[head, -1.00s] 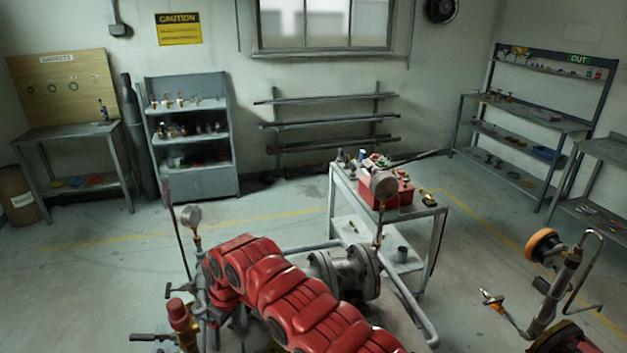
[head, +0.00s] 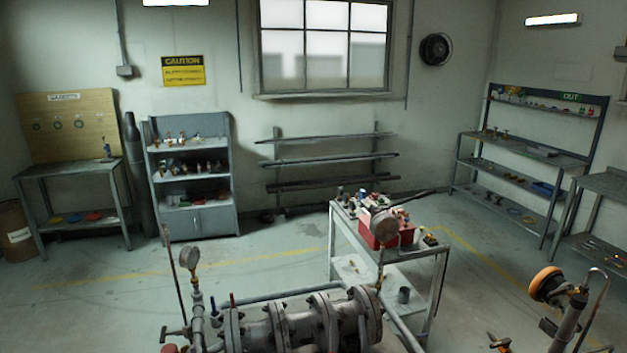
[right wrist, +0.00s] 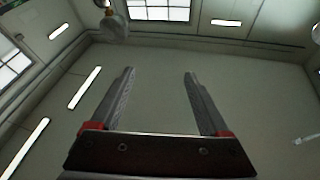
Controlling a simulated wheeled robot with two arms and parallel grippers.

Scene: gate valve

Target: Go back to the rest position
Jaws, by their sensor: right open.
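My right gripper (right wrist: 159,73) shows in the right wrist view with its two grey fingers spread wide apart and nothing between them. No gripper is clear to me in the head view. My left gripper is not in view. In the head view the grey flanged pipe assembly (head: 270,330) lies across the bottom centre, with a round gauge (head: 190,258) standing at its left.
A metal cart (head: 345,235) with a red box (head: 378,232) stands behind the pipe. An orange-rimmed wheel (head: 546,284) is at lower right. A shelf cabinet (head: 190,222), a left bench (head: 60,171) and a right rack (head: 520,148) line the walls. Open floor lies left of the pipe.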

